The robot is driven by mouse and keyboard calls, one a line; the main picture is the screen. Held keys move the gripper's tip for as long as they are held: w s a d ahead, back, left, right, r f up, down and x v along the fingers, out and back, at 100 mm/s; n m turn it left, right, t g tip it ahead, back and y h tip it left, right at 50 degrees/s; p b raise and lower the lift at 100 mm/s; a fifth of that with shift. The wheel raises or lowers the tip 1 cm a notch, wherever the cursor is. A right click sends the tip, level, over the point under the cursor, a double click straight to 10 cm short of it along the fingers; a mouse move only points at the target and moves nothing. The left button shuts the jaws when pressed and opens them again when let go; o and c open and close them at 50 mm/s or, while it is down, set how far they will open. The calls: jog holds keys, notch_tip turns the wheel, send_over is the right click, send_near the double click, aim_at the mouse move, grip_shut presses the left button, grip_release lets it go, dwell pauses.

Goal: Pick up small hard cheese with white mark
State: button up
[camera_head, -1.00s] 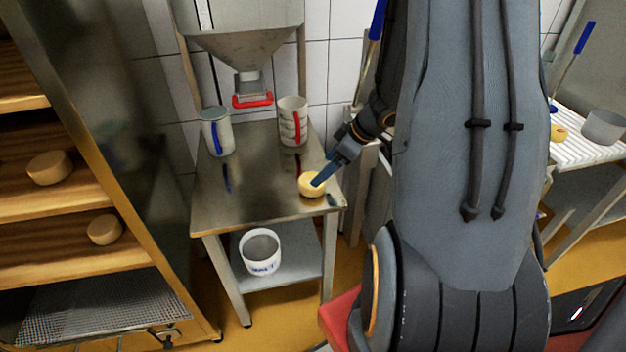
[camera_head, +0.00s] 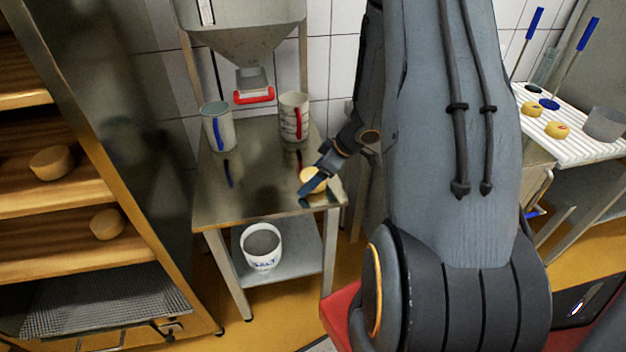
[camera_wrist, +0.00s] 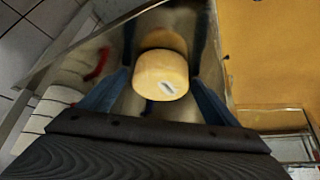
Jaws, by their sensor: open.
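A small round yellow cheese (camera_head: 314,180) stands on the steel table (camera_head: 250,208) near its front right corner. In the wrist view the cheese (camera_wrist: 161,73) shows a white mark on its side. My gripper (camera_head: 310,188) is at the cheese and partly covers it in the head view. In the wrist view my gripper (camera_wrist: 160,92) is open, with one blue finger on each side of the cheese. I cannot tell whether either finger touches it.
Two mugs, one with a blue handle (camera_head: 218,127) and one with a red handle (camera_head: 294,117), stand at the table's back under a steel hopper (camera_head: 240,45). A white bucket (camera_head: 262,248) is on the lower shelf. More cheeses (camera_head: 557,129) lie on a white ribbed surface (camera_head: 590,148) at right.

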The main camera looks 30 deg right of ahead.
jog(key=c, duration=1.1)
